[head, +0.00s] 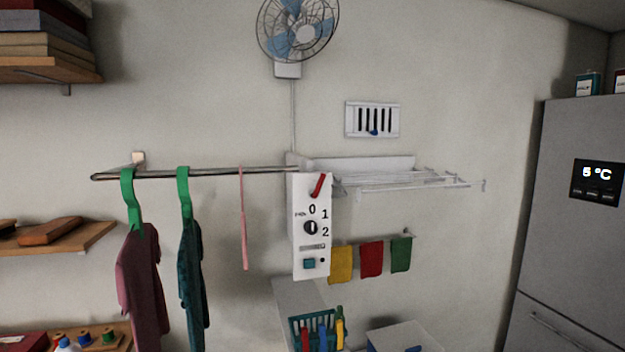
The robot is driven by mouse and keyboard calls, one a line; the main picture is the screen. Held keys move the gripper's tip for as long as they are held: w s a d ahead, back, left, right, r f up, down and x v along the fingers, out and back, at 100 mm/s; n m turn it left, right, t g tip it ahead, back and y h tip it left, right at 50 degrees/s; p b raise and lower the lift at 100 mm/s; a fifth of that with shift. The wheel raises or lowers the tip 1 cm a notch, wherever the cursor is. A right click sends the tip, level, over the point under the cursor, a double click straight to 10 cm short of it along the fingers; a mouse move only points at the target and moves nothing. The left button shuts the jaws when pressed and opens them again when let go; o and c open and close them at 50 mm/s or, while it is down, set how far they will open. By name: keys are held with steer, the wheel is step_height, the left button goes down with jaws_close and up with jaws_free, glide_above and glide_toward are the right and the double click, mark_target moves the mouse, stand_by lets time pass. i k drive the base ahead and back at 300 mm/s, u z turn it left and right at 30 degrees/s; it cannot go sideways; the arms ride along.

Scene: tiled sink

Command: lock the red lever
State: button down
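The red lever (318,186) sits at the top of a white control panel (300,255) on the wall, near the middle of the head view. It is tilted, with its upper end leaning to the right. Below it the panel has a dark knob (311,228) with the marks 0, 1 and 2 around it, and a teal button (309,263). My gripper is not in view.
A rail (215,172) with clothes on green hangers runs left of the panel. A folding rack (420,180) and hanging cloths (371,259) are to its right. A basket (296,330) with coloured items stands below. A fridge (570,230) stands far right.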

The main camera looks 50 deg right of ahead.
mark_target(314, 193)
steer(key=k, duration=1.25)
steer(key=z, duration=0.6)
steer(key=i, duration=1.45)
steer(key=u, duration=0.85)
